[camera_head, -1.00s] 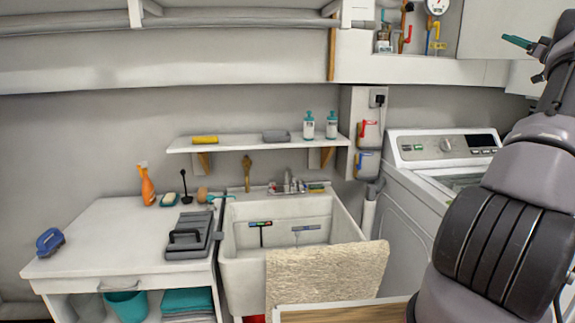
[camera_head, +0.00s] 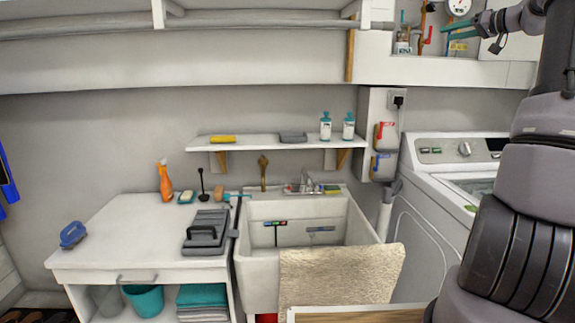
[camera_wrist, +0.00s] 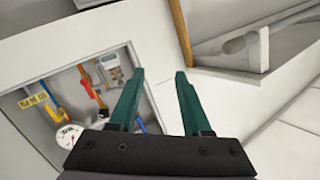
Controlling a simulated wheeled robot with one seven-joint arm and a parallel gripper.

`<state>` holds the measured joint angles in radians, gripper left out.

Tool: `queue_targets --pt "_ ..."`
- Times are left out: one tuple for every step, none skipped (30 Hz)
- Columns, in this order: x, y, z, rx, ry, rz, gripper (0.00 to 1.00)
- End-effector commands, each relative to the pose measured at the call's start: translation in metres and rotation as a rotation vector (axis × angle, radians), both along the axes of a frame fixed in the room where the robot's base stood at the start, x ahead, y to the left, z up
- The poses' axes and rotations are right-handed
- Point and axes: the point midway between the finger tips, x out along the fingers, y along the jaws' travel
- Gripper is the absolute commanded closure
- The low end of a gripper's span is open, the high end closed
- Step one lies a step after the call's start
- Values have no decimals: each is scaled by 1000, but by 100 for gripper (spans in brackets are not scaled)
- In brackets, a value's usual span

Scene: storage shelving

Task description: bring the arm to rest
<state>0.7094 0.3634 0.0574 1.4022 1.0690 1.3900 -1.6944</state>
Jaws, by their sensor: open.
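My gripper shows in the wrist view (camera_wrist: 158,105) with its two green fingers apart and nothing between them. In the head view my gripper (camera_head: 457,27) is at the upper right, its green fingers pointing left in front of the recess with pipes. My arm (camera_head: 525,170) rises along the right edge, in front of part of the washing machine. The gripper appears to touch nothing.
The recess holds a round gauge (camera_wrist: 66,138) and valves. A shelf (camera_head: 275,142) hangs above the sink (camera_head: 257,268). A white table (camera_head: 115,235) stands left, a washing machine (camera_head: 423,235) right. A beige cloth (camera_head: 340,275) hangs at the sink's front.

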Motion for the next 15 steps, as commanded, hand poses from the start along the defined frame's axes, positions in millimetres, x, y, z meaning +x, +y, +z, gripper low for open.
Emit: queue_targets --pt "-14 43 1 -3 76 23 52" --pt "-22 63 -2 0 127 29 52" --pt "-35 90 -7 2 194 33 52" --pt "-46 108 -11 2 242 34 52" --pt "-58 126 -15 0 290 33 52" --pt "-74 148 -20 -3 349 27 52" --pt "-88 164 -25 -7 392 23 52" --pt "-102 178 -31 -13 432 14 52" --pt "-121 197 -38 -18 484 2 52" --pt "-136 209 -44 -25 520 -10 52" --pt "-151 220 -50 -32 555 -22 52" --pt "-172 234 -58 -42 597 -42 52" --pt "-188 243 -65 -50 626 -58 52" --pt "-204 251 -72 -58 652 -75 52" --pt "-225 260 -81 -69 683 -100 52"
